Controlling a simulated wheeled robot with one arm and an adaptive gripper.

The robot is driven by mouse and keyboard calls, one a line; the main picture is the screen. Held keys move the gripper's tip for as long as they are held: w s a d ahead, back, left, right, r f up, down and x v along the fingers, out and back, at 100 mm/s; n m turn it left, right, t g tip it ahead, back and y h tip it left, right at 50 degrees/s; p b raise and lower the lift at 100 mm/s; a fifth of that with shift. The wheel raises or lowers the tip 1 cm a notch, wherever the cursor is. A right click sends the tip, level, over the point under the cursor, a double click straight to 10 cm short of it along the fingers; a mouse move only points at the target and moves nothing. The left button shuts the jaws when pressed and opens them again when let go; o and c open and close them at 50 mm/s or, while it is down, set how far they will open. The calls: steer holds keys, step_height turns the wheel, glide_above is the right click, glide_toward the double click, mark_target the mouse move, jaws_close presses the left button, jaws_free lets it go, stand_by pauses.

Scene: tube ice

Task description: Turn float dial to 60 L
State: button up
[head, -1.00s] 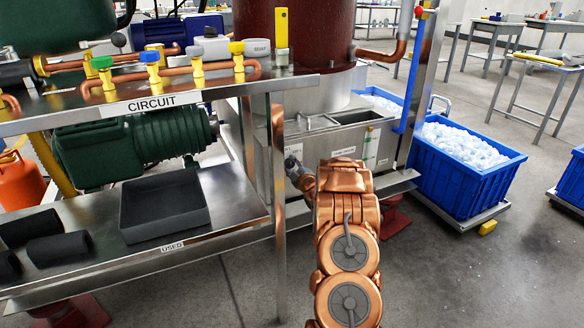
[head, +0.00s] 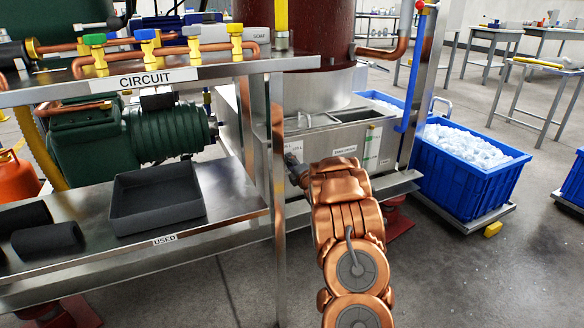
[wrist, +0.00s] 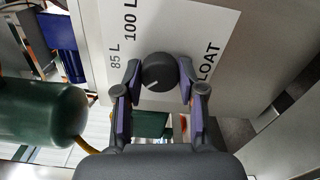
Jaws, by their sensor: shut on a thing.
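The float dial (wrist: 158,71) is a round dark knob on a white label plate (wrist: 210,30) in the wrist view. A pale pointer mark on its face points to the lower left of the picture. The plate reads "85 L", "100 L" and part of "FLOAT"; no 60 L mark shows. My gripper (wrist: 160,80) is shut on the dial, one finger on each side. In the head view, my gripper (head: 294,168) is at the front of the metal tank (head: 330,140), and the dial is hidden there.
A metal bench (head: 110,258) with a black tray (head: 157,218) stands left of my arm, its post (head: 278,200) close by. A blue bin of ice (head: 465,190) stands to the right. The floor at lower right is clear.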

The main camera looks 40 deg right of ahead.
steer(key=shift+f, duration=0.2)
stand_by(0.3)
steer(key=o, duration=1.1)
steer(key=shift+r, duration=0.1)
steer(key=shift+s, duration=0.1)
steer(key=v, duration=1.2)
